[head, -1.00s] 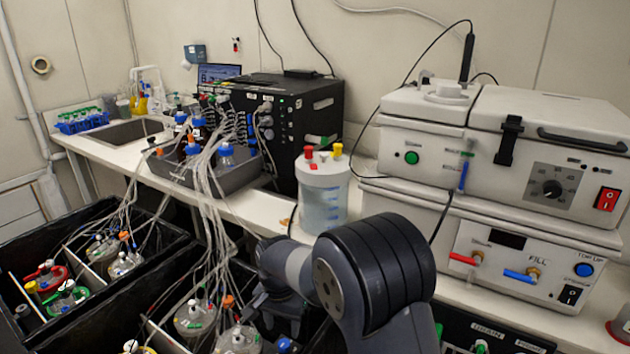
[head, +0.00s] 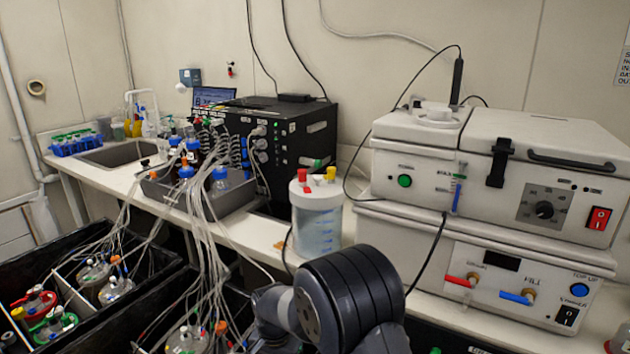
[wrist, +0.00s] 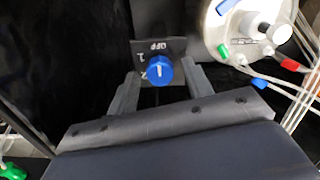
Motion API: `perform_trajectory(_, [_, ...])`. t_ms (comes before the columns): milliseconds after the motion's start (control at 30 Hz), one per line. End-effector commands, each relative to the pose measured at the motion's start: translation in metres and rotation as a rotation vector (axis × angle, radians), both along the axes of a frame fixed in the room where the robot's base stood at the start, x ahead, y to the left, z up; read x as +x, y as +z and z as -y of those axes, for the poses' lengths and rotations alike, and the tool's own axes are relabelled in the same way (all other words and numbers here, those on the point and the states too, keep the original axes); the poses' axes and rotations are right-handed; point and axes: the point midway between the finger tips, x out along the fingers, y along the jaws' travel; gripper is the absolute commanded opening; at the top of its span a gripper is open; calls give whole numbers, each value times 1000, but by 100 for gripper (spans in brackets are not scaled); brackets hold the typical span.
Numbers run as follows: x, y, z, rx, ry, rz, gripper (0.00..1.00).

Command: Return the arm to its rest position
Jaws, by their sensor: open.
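My arm (head: 350,295) is dark grey and folded at the bottom centre of the head view, in front of the bench. Its gripper end is low and mostly cut off or hidden there. In the wrist view my gripper (wrist: 160,92) shows two grey fingers spread apart, with nothing held between them. A blue knob (wrist: 160,69) on a dark plate marked OFF, 1 and 2 lies beyond the fingertips, seen through the gap. I cannot tell how far it is from the fingers.
A vessel with a white lid (wrist: 248,28) and tubes is right of the knob. Black shaker bays (head: 82,328) with tubed vessels lie at left. A clear bottle (head: 316,222) and white instruments (head: 480,270) stand on the bench behind my arm.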

Motion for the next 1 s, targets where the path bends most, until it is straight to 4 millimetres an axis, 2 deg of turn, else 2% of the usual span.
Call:
perform_trajectory(33, [0,0,0,1,-16,1,48])
perform_trajectory(167, [1,23,-1,3,-15,5,48])
perform_trajectory(600, [1,112,0,3,-15,5,48])
perform_trajectory(700, [-1,85,0,-3,-15,-5,48])
perform_trajectory(1000, [-1,24,0,-3,-15,-4,48])
